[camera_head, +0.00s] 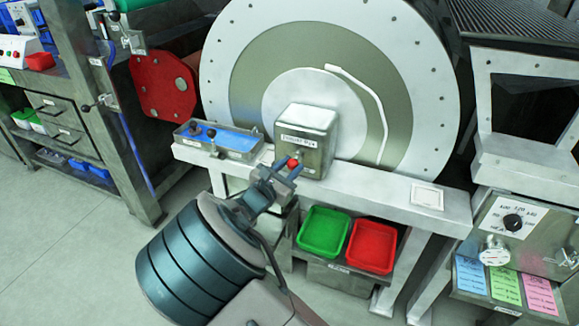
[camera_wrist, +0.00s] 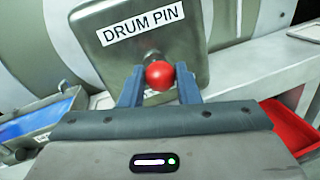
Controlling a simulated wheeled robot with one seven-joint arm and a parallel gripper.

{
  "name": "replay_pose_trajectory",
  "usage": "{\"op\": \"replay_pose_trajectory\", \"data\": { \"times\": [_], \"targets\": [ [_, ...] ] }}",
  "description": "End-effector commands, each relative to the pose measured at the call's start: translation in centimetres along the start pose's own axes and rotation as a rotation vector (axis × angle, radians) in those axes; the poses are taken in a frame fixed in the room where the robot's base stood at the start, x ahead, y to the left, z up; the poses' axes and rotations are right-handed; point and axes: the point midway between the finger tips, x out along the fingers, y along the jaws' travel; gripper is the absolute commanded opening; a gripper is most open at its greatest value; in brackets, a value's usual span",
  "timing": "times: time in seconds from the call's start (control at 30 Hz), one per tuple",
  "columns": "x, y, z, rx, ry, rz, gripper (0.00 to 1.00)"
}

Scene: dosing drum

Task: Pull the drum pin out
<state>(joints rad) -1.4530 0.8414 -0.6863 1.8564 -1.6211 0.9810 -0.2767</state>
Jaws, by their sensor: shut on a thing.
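The drum pin's red ball knob (camera_wrist: 160,75) sits between the two blue fingers of my gripper (camera_wrist: 160,88) in the wrist view. The knob (camera_head: 293,163) and my gripper (camera_head: 284,174) also show in the head view. The gripper is shut on the knob. Behind the knob a dark stem meets the grey metal box (camera_wrist: 190,25) labelled "DRUM PIN". The same box (camera_head: 306,130) stands on the white bench in front of the large round drum (camera_head: 400,60). How deep the pin sits in the box is hidden.
A tray with a blue mat (camera_head: 232,143) and dark knobbed pieces lies left of the box. A green bin (camera_head: 323,232) and a red bin (camera_head: 372,247) stand under the bench (camera_head: 390,205). A control panel (camera_head: 515,225) is at the right. Open floor lies at the left.

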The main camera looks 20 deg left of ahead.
Motion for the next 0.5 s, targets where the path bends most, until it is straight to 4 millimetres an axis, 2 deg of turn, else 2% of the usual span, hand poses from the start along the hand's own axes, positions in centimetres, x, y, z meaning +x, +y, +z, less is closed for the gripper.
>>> {"op": "replay_pose_trajectory", "data": {
  "times": [0.23,0.5],
  "targets": [
    [-3.5,-0.6,0.3,-0.001,0.002,0.002,0.00],
    [-3.8,-0.6,0.0,0.000,0.001,0.002,0.00]
  ]
}}
